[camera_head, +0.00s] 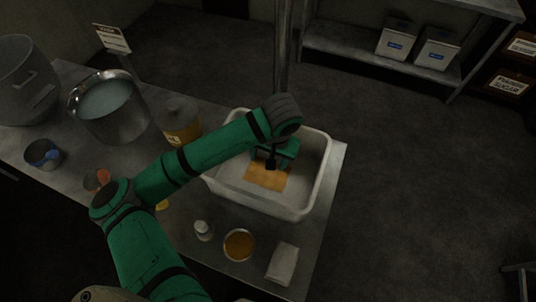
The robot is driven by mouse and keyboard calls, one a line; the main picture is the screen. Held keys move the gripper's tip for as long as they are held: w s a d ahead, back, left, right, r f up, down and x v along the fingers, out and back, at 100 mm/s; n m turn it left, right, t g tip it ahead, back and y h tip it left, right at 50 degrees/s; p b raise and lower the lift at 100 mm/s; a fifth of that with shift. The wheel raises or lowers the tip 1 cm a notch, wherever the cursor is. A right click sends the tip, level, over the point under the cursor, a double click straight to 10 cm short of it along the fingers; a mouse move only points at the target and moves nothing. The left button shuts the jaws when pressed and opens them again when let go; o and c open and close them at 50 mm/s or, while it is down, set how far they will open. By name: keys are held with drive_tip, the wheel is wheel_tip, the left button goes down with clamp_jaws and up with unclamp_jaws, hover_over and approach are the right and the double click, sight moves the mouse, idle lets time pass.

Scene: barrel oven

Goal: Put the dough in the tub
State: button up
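The white rectangular tub (318,185) stands on the right part of the metal table. A flat tan-orange piece (262,181) lies inside on its floor; it may be the dough, but I cannot tell for sure. My gripper (271,164) reaches down into the tub, over the upper edge of the tan piece. The green wrist hides most of the fingers, so I cannot tell whether they are open or touch the piece. My arm covers the tub's left wall in part. No other clear dough shows.
A steel pot of pale liquid (108,127) and a grey bucket (27,97) stand left. A yellow-filled jar (180,124) stands behind my arm. A white bottle (203,231), an amber bowl (239,246) and a white cloth (283,264) sit in front of the tub.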

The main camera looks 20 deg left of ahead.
drive_tip(key=shift+w+f, duration=0.1)
drive_tip(key=shift+f, duration=1.9)
drive_tip(key=shift+d, duration=0.1)
drive_tip(key=o, duration=2)
drive_tip(key=shift+f, duration=0.1)
drive_tip(key=r, duration=0.4)
drive_tip(key=s+d+r, duration=0.1)
drive_tip(key=r, duration=0.7)
drive_tip(key=shift+s+d, duration=0.2)
drive_tip(key=shift+d, duration=0.15)
